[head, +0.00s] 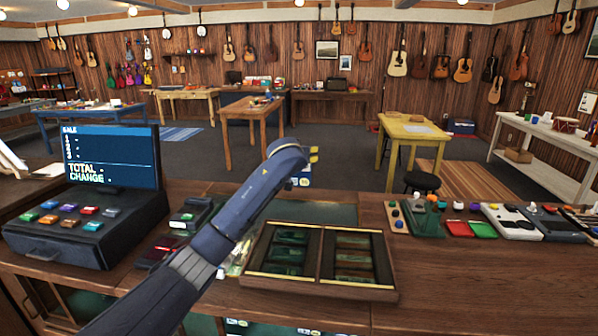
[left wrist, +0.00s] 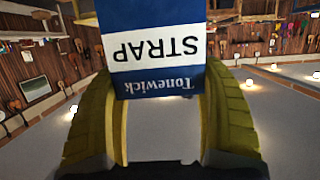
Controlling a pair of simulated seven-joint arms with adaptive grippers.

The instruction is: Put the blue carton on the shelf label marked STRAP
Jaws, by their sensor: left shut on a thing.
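The blue carton (left wrist: 155,15) is blue and white and reads STRAP and Tonewick, upside down in the left wrist view. My left gripper (left wrist: 158,82) has its yellow fingers on either side of the carton and is shut on it. In the head view, the left gripper (head: 311,156) is raised above the counter, and a small part of the carton (head: 304,172) shows below the fingers. Small labels show at the bottom edge of the head view, but I cannot read them. I cannot pick out the STRAP shelf label. My right gripper is not in view.
The wooden counter (head: 440,270) carries a cash register (head: 85,215) at left, a divided tray (head: 322,285) below my arm, and several small items at right. A yellow table (head: 412,132) and a black stool (head: 422,181) stand beyond.

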